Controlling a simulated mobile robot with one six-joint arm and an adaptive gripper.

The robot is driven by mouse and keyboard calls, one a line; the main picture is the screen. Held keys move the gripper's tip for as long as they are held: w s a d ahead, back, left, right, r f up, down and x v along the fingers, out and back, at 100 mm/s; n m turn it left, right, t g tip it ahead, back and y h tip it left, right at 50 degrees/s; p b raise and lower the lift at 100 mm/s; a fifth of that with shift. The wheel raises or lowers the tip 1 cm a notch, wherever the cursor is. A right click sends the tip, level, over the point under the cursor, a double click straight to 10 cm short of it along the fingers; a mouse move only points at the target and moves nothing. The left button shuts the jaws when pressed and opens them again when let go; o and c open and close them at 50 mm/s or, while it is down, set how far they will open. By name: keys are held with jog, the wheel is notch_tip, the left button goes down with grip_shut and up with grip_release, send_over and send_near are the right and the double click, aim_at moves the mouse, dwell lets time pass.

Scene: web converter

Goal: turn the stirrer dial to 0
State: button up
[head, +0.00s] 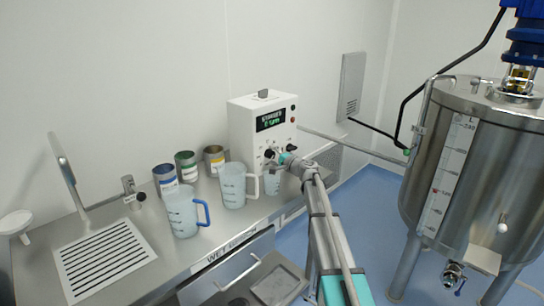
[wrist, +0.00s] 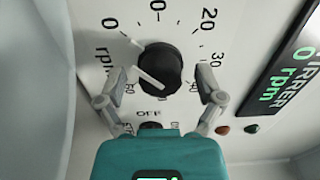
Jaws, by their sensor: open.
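The stirrer dial (wrist: 160,62) is a round black knob on a white panel in the wrist view. A white line crosses its lower-left side; the exact setting is hard to read. Printed numbers surround it, with 0 at upper left, 20 at upper right and 30 at right. My gripper (wrist: 160,84) is open, with one grey finger on each side of the dial; I cannot tell whether either touches it. In the head view my gripper (head: 276,157) is at the front of the white control box (head: 248,130). The display (wrist: 285,75) reads 0 rpm.
Below the dial are an OFF label (wrist: 150,113) and red (wrist: 222,130) and green (wrist: 251,128) buttons. A clear jug (head: 232,187), a blue-handled jug (head: 182,212) and cans stand left of my arm. A steel tank (head: 455,170) stands right, with blue floor between.

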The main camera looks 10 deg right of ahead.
jog(key=v, duration=1.1)
jog(key=shift+s+d, duration=0.2)
jog(key=shift+s, duration=0.15)
